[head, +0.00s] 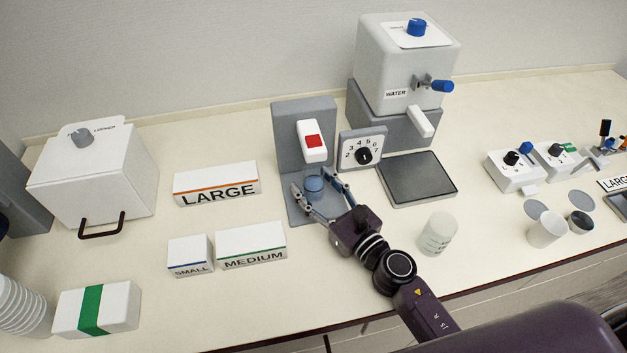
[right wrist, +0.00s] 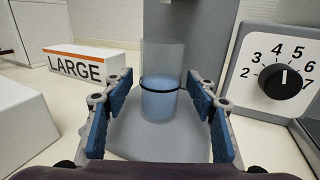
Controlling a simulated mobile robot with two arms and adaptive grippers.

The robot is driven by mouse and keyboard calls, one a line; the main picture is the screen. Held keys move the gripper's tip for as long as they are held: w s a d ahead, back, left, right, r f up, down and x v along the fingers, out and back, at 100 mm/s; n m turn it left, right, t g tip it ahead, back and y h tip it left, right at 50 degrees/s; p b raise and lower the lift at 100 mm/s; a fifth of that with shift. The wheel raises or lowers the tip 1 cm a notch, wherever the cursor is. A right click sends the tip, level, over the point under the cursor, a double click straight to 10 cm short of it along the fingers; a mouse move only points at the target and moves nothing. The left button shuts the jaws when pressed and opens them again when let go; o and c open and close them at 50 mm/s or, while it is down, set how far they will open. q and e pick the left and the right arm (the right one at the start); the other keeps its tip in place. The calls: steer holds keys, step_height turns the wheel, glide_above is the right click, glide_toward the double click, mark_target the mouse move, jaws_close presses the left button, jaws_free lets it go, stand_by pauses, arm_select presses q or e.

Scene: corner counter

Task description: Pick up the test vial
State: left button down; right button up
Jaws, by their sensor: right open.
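The test vial (right wrist: 161,85) is a clear cylinder with blue in its lower part and a dark ring around it. It stands upright on the grey base of a dispenser-like stand (head: 303,130). In the head view the blue of the vial (head: 314,184) shows between the fingers. My right gripper (head: 318,189) is open, with one finger on each side of the vial. In the right wrist view the blue finger pads (right wrist: 160,112) stand apart from the vial, with a gap on both sides. My left gripper is not in view.
A numbered dial (head: 362,148) stands just right of the vial's stand. Boxes labelled LARGE (head: 216,182), MEDIUM (head: 251,245) and SMALL (head: 190,256) sit to the left. A translucent beaker (head: 437,234) stands to the right of my arm. The water dispenser (head: 405,65) is behind.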

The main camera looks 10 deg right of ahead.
mark_target(320, 180)
steer(key=shift+w+f, duration=0.1)
steer(key=shift+w, duration=0.1)
jaws_close()
stand_by(0.3)
steer(key=shift+r, duration=0.2)
steer(key=shift+r+p, duration=1.3)
steer(key=shift+r, duration=0.5)
steer(key=b+v, duration=0.2)
steer(key=v, duration=0.3)
steer(key=b+v, duration=0.3)
steer(key=v, duration=0.1)
steer(key=f+b+v, duration=0.1)
steer(key=b+v, duration=0.2)
steer(key=v, duration=0.2)
steer(key=shift+s+d, duration=0.1)
steer(key=shift+s, duration=0.25)
steer(key=shift+r+b+v, duration=0.15)
steer(key=shift+b+v, duration=0.6)
steer(key=shift+r+b+v, duration=0.1)
steer(key=shift+b+v, duration=0.6)
steer(key=shift+v, duration=0.1)
